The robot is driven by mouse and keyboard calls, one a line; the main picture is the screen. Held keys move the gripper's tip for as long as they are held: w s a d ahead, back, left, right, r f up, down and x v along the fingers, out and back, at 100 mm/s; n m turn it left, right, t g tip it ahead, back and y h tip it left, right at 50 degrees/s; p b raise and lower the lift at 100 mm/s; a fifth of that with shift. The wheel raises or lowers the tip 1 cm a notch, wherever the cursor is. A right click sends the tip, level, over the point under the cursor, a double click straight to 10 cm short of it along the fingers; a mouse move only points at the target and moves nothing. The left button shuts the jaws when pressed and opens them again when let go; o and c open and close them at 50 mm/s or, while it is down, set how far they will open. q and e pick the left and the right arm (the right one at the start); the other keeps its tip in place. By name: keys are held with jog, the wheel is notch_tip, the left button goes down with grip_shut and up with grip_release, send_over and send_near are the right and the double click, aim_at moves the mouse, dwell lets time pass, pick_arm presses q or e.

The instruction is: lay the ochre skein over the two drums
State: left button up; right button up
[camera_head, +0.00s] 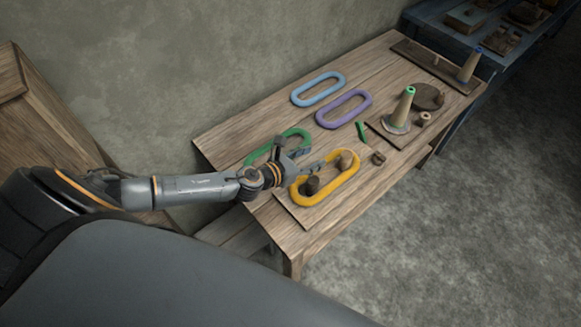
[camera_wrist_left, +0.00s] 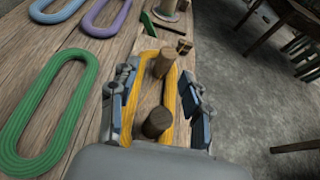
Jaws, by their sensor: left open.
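The ochre skein (camera_head: 342,188) is a long oval loop on the near part of the wooden table. It lies around the two brown drums, the near drum (camera_head: 312,186) and the far drum (camera_head: 345,161), both standing inside the loop. In the left wrist view the skein (camera_wrist_left: 171,92) also encloses the near drum (camera_wrist_left: 157,122) and the far drum (camera_wrist_left: 165,63). My left gripper (camera_wrist_left: 156,108) is open, with one finger on each side of the skein and apparently no grip on it. Whether the skein rests fully on the board below is hard to tell. My right gripper is out of view.
A green skein (camera_head: 294,133) lies behind my left wrist, with blue (camera_head: 318,88) and purple (camera_head: 344,109) skeins beyond. A green stick (camera_head: 361,132), a small wooden block (camera_head: 378,158) and a pale cone (camera_head: 402,108) stand or lie to the right. Bare tabletop (camera_head: 240,130) shows at left.

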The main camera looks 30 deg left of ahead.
pick_arm(q)
jog(key=s+d+r+n+y+b, duration=0.1)
jog(key=s+d+r, duration=0.1)
jog(key=s+d, duration=0.15)
jog(key=s+d+r+y+b, duration=0.1)
jog(key=s+d+r, duration=0.2)
jog(key=s, duration=0.2)
jog(key=s+a+r+n+y, duration=0.2)
jog(key=s+a+r, duration=0.1)
jog(key=s+r, duration=0.3)
jog(key=shift+s+n+t+b, duration=0.3)
jog(key=shift+s+t+b, duration=0.15)
jog(key=shift+s, duration=0.8)
jog(key=shift+r, duration=0.1)
